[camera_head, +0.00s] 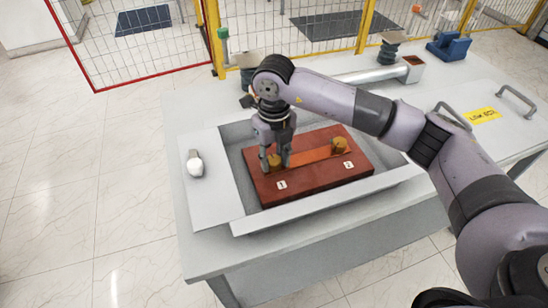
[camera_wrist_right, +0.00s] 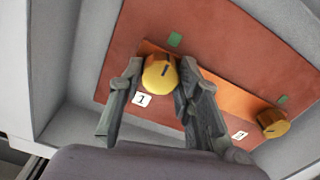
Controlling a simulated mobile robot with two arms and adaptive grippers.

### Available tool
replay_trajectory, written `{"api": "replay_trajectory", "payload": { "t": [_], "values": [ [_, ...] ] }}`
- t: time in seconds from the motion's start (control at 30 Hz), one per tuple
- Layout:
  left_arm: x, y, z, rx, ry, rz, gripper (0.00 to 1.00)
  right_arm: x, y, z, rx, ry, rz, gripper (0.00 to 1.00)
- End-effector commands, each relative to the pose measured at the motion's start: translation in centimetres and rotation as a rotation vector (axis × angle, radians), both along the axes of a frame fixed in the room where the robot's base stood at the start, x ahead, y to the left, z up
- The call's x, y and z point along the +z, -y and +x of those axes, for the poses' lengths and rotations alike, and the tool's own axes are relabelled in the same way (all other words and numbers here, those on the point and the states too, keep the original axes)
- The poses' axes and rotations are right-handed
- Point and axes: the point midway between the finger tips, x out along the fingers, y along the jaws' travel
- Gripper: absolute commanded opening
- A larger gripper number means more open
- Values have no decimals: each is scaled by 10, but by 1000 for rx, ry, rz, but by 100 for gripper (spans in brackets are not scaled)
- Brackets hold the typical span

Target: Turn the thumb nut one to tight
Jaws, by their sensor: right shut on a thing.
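Thumb nut one is a yellow-brass knob (camera_wrist_right: 160,72) with a dark line on its top, next to the white label "1" (camera_wrist_right: 142,100). It also shows in the head view (camera_head: 275,161). My right gripper (camera_head: 275,160) points down at it, with one finger on each side; in the right wrist view the fingertips (camera_wrist_right: 159,75) are shut on it. Thumb nut two (camera_head: 339,145) is a similar knob near label "2", and it also shows in the right wrist view (camera_wrist_right: 273,122). Both stand on an orange bar (camera_head: 310,156) on a red-brown board (camera_head: 318,181). My left gripper is not in view.
The board lies in a grey recessed tray (camera_head: 240,222) on a grey table (camera_head: 180,119). A white bulb-like part (camera_head: 195,165) lies on the left panel. Ribbed insulators (camera_head: 388,48), a blue block (camera_head: 449,46) and metal handles (camera_head: 516,101) are farther back and right.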

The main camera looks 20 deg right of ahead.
Motion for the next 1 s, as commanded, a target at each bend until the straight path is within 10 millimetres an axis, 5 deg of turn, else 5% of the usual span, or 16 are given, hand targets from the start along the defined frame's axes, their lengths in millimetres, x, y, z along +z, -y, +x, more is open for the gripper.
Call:
{"api": "replay_trajectory", "payload": {
  "t": [0.37,0.4,0.7,1.0],
  "values": [
    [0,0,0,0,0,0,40,2,1,1,-5,4,0,4],
    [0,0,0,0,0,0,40,2,1,1,-4,4,0,33],
    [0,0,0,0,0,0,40,1,0,0,-3,2,1,52],
    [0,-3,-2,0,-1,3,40,2,0,0,-2,1,0,52]
  ]
}}
